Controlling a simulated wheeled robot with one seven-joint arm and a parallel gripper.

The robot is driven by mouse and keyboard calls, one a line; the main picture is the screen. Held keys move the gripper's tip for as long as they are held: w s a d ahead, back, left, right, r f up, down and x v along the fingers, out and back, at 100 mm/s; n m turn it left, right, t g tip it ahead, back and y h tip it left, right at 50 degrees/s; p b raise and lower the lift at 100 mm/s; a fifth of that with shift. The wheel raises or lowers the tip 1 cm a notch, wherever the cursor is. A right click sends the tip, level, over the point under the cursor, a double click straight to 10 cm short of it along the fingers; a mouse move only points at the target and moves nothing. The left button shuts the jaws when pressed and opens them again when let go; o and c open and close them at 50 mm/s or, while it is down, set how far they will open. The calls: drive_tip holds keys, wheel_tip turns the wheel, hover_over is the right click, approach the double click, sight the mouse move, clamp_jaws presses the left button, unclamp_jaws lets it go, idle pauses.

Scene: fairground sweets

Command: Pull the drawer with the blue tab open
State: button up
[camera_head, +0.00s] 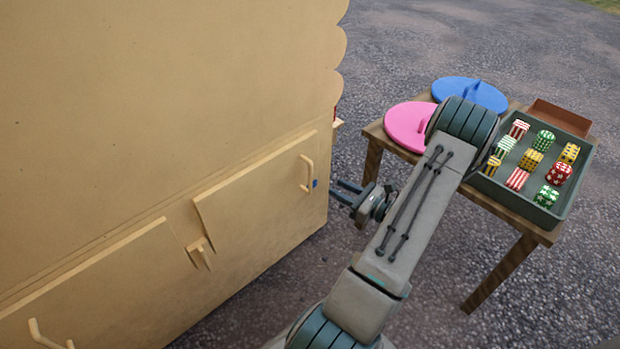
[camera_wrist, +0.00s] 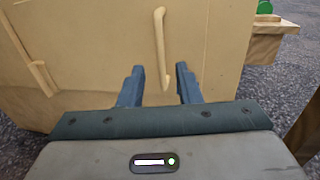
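The drawer with the blue tab (camera_head: 260,195) is a tan front in the large tan cabinet and looks closed. My gripper (camera_head: 338,190) is just to the right of the handle, fingers pointing at the drawer front. In the wrist view the handle (camera_wrist: 160,45) stands upright ahead, between the lines of the two open fingers (camera_wrist: 158,78), its lower end near the fingertips. Nothing shows held between the fingers. The blue tab does not show in the wrist view.
A wooden side table (camera_head: 510,215) stands right of the cabinet, partly behind my arm. It bears a pink disc (camera_head: 404,128), a blue disc (camera_head: 485,94) and a dark tray (camera_head: 548,222) of patterned sweets. Another handle (camera_head: 45,338) is on the cabinet's lower left. Open asphalt lies around.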

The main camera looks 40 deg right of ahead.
sight(310, 174)
drive_tip(key=b+x, duration=0.3)
drive_tip(key=x, duration=0.8)
clamp_jaws()
